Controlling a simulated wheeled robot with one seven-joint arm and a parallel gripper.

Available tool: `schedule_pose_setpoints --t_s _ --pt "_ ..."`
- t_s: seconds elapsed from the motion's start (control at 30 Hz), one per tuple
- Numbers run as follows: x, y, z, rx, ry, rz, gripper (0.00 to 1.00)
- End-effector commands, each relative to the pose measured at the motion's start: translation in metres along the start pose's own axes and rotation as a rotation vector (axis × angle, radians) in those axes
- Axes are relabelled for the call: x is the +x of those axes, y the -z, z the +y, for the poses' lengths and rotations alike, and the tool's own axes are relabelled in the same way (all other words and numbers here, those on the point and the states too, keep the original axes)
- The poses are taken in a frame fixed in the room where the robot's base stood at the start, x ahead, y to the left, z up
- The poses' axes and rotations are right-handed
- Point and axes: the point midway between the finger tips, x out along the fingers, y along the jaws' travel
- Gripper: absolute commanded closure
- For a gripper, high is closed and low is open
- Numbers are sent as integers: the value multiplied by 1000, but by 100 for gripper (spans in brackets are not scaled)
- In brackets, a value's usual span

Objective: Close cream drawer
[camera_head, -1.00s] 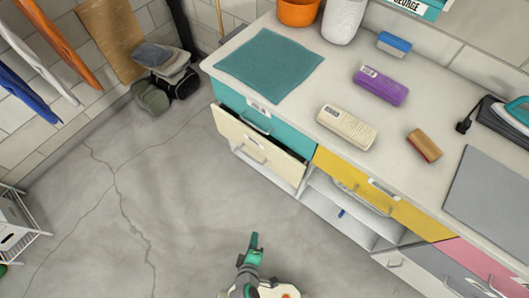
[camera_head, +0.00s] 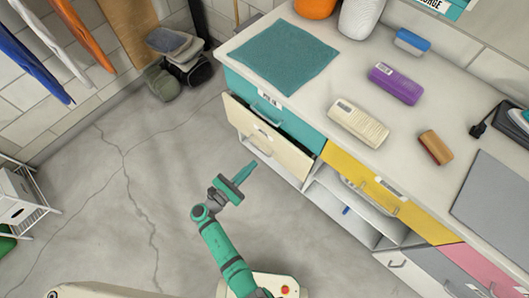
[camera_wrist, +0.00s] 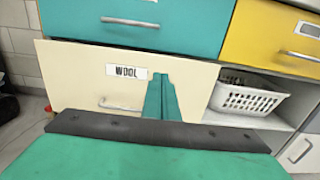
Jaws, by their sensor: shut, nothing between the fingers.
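The cream drawer (camera_head: 268,138) stands pulled out below the teal drawer (camera_head: 283,120), with a bar handle on its front. In the wrist view the cream drawer (camera_wrist: 78,82) has a "WOOL" label and a bar handle, partly hidden by my fingers. My gripper (camera_head: 247,170) is shut and empty, in front of the cream drawer and pointing towards its front. In the wrist view my gripper (camera_wrist: 160,95) appears over the drawer front, right of the label; I cannot tell whether it touches.
A yellow drawer (camera_head: 370,190) is to the right, with an open shelf below holding a white basket (camera_wrist: 245,98). The counter above carries a teal cloth (camera_head: 285,55), a purple pack (camera_head: 396,84) and other items.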

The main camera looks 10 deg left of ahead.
Motion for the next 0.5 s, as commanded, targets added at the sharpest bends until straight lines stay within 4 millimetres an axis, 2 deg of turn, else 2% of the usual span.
schedule_pose_setpoints --t_s 0.17,0.5 --pt "23 0 -1 1 3 1 100" --pt "87 1 -1 2 4 2 100"
